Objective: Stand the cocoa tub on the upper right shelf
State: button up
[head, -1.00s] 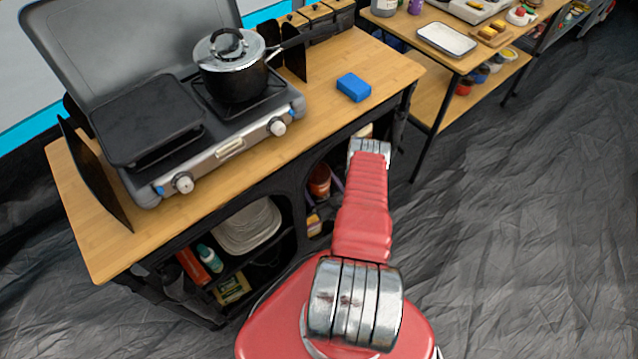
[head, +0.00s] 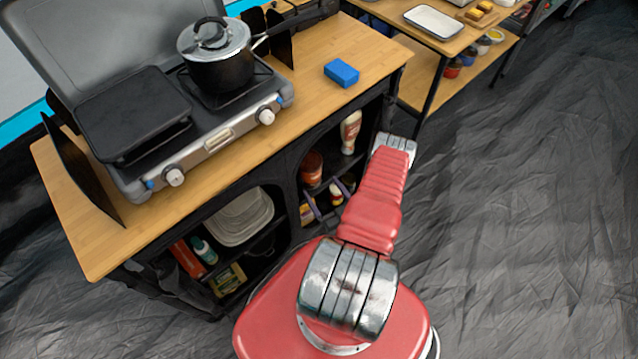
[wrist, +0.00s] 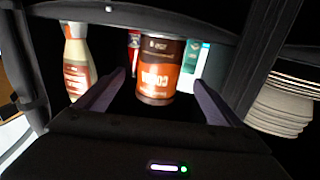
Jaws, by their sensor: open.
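The cocoa tub (head: 312,168), brown and orange, stands in the upper part of the cabinet's right bay, on the upper right shelf (head: 325,186). In the wrist view the tub (wrist: 158,68) is centred between the two fingers, with its cocoa label facing the camera. My gripper (wrist: 159,78) is open, with a gap on both sides of the tub. How deep the fingers reach around the tub is unclear.
A sauce bottle (head: 350,131) stands right of the tub in the head view, left in the wrist view (wrist: 77,62). A red item (wrist: 134,52) and a white-teal pack (wrist: 195,62) are behind. Stove and pot (head: 218,60) are above.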

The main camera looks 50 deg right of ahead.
jog(key=shift+v, duration=0.9)
dwell(0.3)
